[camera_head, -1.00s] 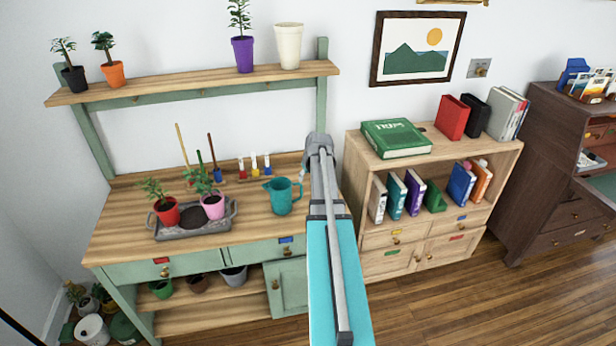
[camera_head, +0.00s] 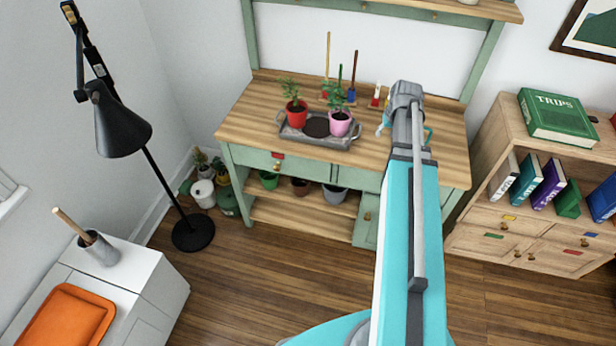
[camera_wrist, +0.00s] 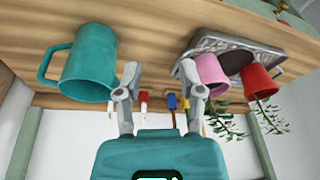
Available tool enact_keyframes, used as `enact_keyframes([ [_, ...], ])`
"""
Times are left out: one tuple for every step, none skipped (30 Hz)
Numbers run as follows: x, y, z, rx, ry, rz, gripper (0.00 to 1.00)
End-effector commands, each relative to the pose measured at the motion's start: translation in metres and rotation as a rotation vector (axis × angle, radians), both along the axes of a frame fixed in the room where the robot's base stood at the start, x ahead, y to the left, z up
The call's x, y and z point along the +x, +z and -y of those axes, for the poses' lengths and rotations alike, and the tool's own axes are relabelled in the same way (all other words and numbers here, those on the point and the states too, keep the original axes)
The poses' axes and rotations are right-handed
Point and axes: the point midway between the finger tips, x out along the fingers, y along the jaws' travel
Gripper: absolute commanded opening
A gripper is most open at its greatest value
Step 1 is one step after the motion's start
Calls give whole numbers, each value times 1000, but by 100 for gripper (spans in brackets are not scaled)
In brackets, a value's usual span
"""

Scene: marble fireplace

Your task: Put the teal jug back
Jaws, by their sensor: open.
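The teal jug (camera_wrist: 88,65) stands on the wooden bench top, left of my gripper (camera_wrist: 160,75) in the wrist view, which sees the bench upside down. My gripper is open, with its two fingers apart and nothing between them. The jug is beside the fingers, not between them.
A grey tray (camera_head: 318,143) holds a red pot (camera_head: 296,114) and a pink pot (camera_head: 340,124) with plants. Small coloured-handled tools stand behind it. A bookcase (camera_head: 470,236) is at the right, a black lamp (camera_head: 124,125) and white cabinet (camera_head: 150,270) at the left. The floor between is clear.

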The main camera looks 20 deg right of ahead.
Motion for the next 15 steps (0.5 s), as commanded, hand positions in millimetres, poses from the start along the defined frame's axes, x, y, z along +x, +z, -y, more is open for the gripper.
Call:
enact_keyframes([
  [-4, -1, -24, 3, 19, -14, 50],
  [-5, -1, -36, 6, 28, -24, 50],
  [-7, -2, -51, 9, 38, -35, 50],
  [-9, -2, -62, 9, 48, -43, 50],
  [-10, -2, -73, 10, 56, -53, 50],
  [-13, -3, -87, 11, 66, -66, 50],
  [-16, -3, -99, 11, 75, -73, 50],
  [-18, -3, -109, 12, 83, -83, 50],
  [-22, -4, -123, 13, 93, -95, 50],
  [-25, -4, -134, 13, 102, -104, 50],
  [-28, -4, -144, 11, 109, -112, 50],
  [-33, -5, -157, 11, 120, -125, 50],
  [-36, -5, -167, 9, 126, -134, 50],
  [-40, -5, -177, 8, 135, -143, 50],
  [-45, -5, -189, 7, 144, -154, 50],
])
